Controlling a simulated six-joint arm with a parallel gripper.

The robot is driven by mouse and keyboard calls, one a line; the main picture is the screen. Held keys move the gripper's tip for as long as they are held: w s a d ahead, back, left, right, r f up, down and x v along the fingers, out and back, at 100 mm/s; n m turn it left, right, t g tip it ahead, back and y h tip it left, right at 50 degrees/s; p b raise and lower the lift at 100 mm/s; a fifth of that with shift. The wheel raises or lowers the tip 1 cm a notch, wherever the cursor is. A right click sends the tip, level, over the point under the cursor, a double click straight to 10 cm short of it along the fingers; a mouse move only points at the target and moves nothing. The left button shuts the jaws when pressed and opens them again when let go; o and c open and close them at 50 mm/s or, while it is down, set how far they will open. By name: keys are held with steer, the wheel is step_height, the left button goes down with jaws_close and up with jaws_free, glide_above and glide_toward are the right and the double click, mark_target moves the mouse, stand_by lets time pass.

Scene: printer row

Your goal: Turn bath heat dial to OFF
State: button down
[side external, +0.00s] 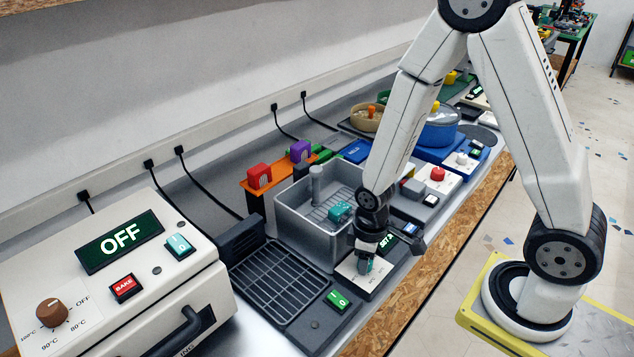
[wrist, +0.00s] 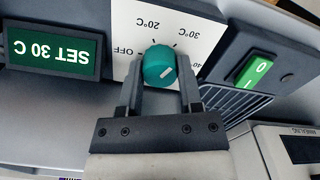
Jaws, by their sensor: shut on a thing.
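The bath heat dial (wrist: 158,62) is a round teal knob on a white plate (wrist: 122,20). Around it the plate reads OFF, 20°C, 30°C and part of 40. A short white mark shows on the dial's face, but I cannot tell which label it points to. The display (wrist: 55,48) beside it reads SET 30 C and appears upside down in the wrist view. My gripper (wrist: 161,72) is shut on the dial, one finger on each side. In the side external view my gripper (side external: 366,255) reaches down to the panel (side external: 352,280) and mostly hides the dial.
The grey metal bath (side external: 300,235) with a teal-topped thing (side external: 340,212) inside stands just behind. A green switch (side external: 337,300) and a black grille (side external: 272,282) lie to the left. An oven-like box (side external: 170,290) showing OFF has a brown dial (side external: 52,312). A red button (side external: 438,174) is at right.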

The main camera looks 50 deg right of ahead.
steer(key=n, duration=1.4)
steer(key=shift+n, duration=0.4)
steer(key=n, duration=0.5)
steer(key=shift+c, duration=1.3)
jaws_free()
steer(key=shift+r, duration=0.15)
